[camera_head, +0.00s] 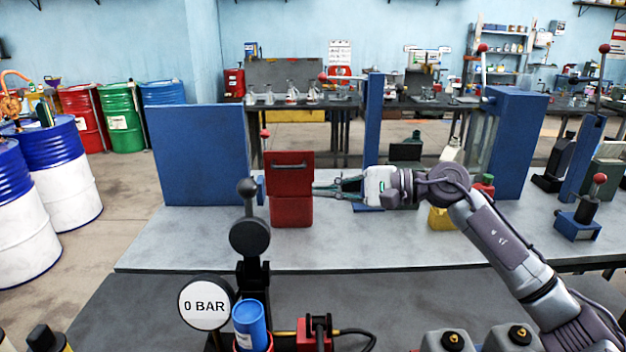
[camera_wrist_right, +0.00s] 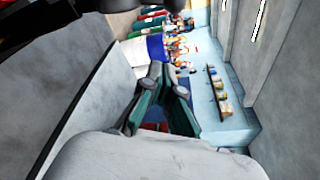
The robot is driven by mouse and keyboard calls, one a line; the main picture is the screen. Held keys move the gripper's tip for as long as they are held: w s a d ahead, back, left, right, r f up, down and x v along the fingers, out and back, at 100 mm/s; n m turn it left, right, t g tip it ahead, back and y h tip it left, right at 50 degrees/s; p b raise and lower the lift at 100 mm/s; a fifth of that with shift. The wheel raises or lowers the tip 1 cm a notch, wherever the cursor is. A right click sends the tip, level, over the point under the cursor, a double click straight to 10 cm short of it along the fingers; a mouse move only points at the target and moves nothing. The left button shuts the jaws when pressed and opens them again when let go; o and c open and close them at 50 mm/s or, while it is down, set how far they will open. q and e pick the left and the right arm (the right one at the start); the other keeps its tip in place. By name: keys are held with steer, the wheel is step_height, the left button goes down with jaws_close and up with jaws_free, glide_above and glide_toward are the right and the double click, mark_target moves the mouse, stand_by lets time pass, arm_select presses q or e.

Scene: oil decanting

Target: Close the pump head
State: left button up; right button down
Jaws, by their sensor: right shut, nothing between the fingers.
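A red block (camera_head: 291,174), which I take to be the pump head, stands on the grey table, with a dark slot or handle across its upper part and a seam above its lower part. Whether it is open or closed is hard to tell. My right gripper (camera_head: 318,190) reaches in from the right, level with the block. Its fingers are together and empty, with the tips at or very near the block's right side; contact cannot be made out. The shut fingers also show in the right wrist view (camera_wrist_right: 165,80). My left gripper is not in view.
Blue panels (camera_head: 200,155) and a blue post (camera_head: 373,140) flank the block. In front stand a black lever device (camera_head: 249,237), a "0 BAR" gauge (camera_head: 205,303) and a blue cylinder (camera_head: 250,325). The grey table (camera_head: 190,247) is bare at front left.

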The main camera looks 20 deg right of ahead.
mark_target(250, 217)
steer(key=w+a+p, duration=0.2)
steer(key=a+p, duration=0.4)
steer(key=a, duration=0.3)
steer(key=shift+w+a+r+p, duration=0.25)
steer(key=shift+a+r+p, duration=0.1)
steer(key=shift+r, duration=0.1)
